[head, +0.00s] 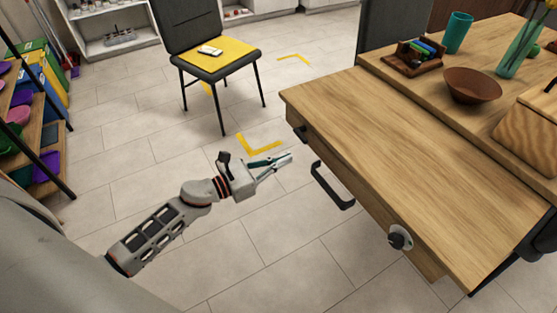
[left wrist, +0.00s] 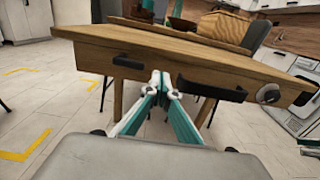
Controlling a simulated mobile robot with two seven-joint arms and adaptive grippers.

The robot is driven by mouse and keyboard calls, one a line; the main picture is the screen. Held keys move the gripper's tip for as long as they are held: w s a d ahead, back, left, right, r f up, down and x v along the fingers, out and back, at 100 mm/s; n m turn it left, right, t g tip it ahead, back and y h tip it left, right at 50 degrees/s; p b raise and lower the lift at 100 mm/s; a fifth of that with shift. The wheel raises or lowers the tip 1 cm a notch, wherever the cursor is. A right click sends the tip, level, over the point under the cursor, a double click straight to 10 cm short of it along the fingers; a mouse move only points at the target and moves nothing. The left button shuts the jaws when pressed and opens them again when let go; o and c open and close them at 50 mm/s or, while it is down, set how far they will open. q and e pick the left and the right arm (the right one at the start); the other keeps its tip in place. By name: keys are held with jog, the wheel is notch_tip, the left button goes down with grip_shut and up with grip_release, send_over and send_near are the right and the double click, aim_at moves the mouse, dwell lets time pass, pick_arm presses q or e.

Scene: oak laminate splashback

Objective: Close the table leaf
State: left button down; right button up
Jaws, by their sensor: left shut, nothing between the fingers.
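The table leaf (head: 420,165) is a light wood panel pulled out from the table, its top a little lower than the main tabletop (head: 405,62). A black bar handle (head: 330,187) and a round dark knob (head: 399,238) are on its front. The left wrist view shows the leaf's front (left wrist: 90,50) ahead, with the handle (left wrist: 212,90) right of centre and the knob (left wrist: 268,94) farther right. My left gripper (head: 289,158) is shut and empty, in front of the leaf and apart from it; its fingertips (left wrist: 160,80) also show in the wrist view. My right gripper is out of view.
A bowl (head: 472,85), a teal cup (head: 457,32), a wooden organizer (head: 413,57) and a wooden box (head: 530,125) stand on the main tabletop. A chair (head: 205,55) with a yellow cushion stands beyond. Shelves (head: 40,140) stand at left. The tiled floor between is clear.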

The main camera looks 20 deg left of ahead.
aim_at(322, 143)
pick_arm(q)
jog(key=x, duration=0.9)
jog(key=shift+w+d, duration=0.3)
jog(key=shift+w, duration=0.1)
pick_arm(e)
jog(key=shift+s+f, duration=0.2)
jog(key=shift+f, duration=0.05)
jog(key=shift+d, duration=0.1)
pick_arm(q)
jog(key=shift+w+d, duration=0.1)
